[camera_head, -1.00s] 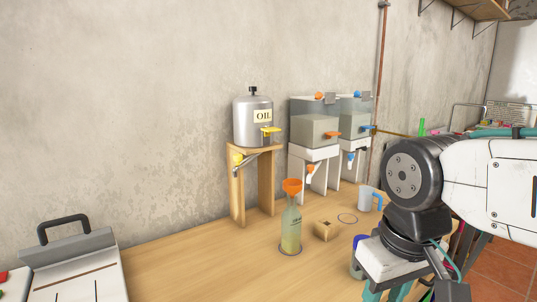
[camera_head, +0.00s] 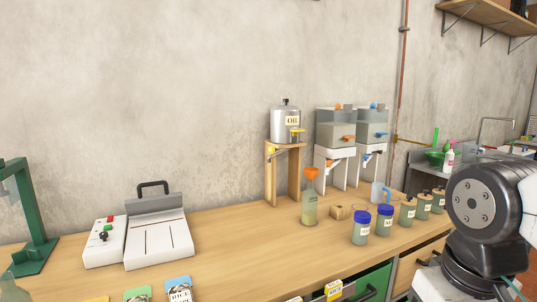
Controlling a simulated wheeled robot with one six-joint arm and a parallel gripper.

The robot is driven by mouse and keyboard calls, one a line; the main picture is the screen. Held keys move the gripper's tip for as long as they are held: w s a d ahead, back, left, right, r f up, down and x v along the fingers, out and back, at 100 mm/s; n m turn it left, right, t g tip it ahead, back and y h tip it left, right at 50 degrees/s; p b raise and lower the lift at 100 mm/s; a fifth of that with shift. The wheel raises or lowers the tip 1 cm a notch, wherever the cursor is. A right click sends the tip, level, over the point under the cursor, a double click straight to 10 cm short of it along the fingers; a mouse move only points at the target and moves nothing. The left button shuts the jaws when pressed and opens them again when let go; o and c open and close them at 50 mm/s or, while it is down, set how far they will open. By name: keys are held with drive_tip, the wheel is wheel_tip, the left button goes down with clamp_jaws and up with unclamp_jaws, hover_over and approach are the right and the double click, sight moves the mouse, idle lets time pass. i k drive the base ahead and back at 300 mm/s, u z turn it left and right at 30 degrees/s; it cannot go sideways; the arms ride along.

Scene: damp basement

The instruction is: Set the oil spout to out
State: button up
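A grey metal oil can (camera_head: 285,124) with a black cap and an OIL label stands on a wooden stand (camera_head: 294,174) against the wall. A yellow lever (camera_head: 297,131) sits low on the can's front. A spout with a yellow part (camera_head: 272,150) shows under the can at the stand's left side; its exact setting is too small to tell. A greenish bottle (camera_head: 310,212) with an orange funnel (camera_head: 311,173) stands on the bench in front of the stand. Part of my arm shows at the right edge, well away from the can. My gripper is not in view.
Two clear tanks (camera_head: 335,131) on white stands are right of the can. A white sealer (camera_head: 157,237) stands left. Bench between sealer and bottle is clear.

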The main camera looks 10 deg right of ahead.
sight(271, 149)
drive_tip(key=u, duration=0.55)
drive_tip(key=i, duration=0.95)
